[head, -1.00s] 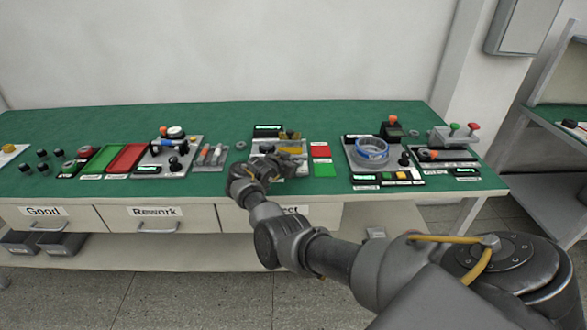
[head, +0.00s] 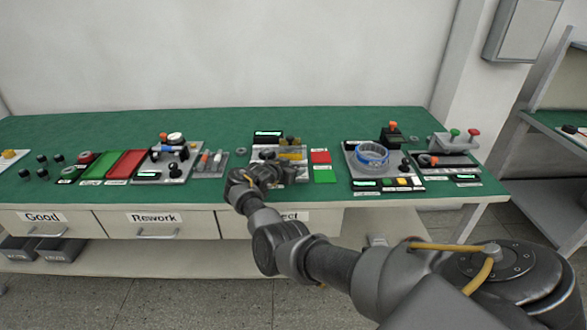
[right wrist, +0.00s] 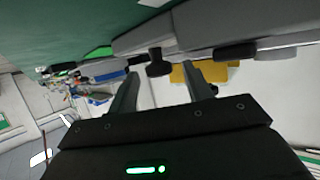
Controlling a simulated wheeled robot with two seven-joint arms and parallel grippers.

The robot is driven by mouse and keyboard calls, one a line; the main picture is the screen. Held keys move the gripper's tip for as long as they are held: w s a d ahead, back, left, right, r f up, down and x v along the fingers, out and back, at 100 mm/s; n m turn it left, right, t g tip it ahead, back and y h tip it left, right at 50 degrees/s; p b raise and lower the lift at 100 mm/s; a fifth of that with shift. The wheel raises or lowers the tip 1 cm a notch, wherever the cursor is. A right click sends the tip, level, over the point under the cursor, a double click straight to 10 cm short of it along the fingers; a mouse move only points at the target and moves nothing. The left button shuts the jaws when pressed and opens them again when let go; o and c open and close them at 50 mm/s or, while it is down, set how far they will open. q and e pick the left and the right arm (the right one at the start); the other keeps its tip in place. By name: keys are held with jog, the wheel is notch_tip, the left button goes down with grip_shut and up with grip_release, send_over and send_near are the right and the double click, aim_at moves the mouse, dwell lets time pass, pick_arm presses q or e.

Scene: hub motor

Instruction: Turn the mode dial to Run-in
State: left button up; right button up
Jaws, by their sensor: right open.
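My right gripper (head: 276,172) is at the front of the middle station, partly covering it in the head view. In the right wrist view the gripper (right wrist: 160,88) is open, with its two fingers apart and nothing held between them. A black knob (right wrist: 158,63) on a grey part shows beyond the gap between the fingertips; it may be the mode dial, but I can read no label. A yellow part (right wrist: 182,74) lies just behind the right-hand finger; a yellow part (head: 292,154) also shows on the middle station in the head view. My left gripper is out of view.
A lit display (head: 268,134) stands behind the middle station. A station with a blue ring (head: 372,154) is further right. A tool rack (head: 212,161) stands left. Green bench top is clear behind.

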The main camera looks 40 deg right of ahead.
jog(key=v, duration=0.9)
jog(key=shift+s+a+r, duration=0.1)
jog(key=shift+a+r, duration=0.1)
jog(key=shift+a, duration=0.45)
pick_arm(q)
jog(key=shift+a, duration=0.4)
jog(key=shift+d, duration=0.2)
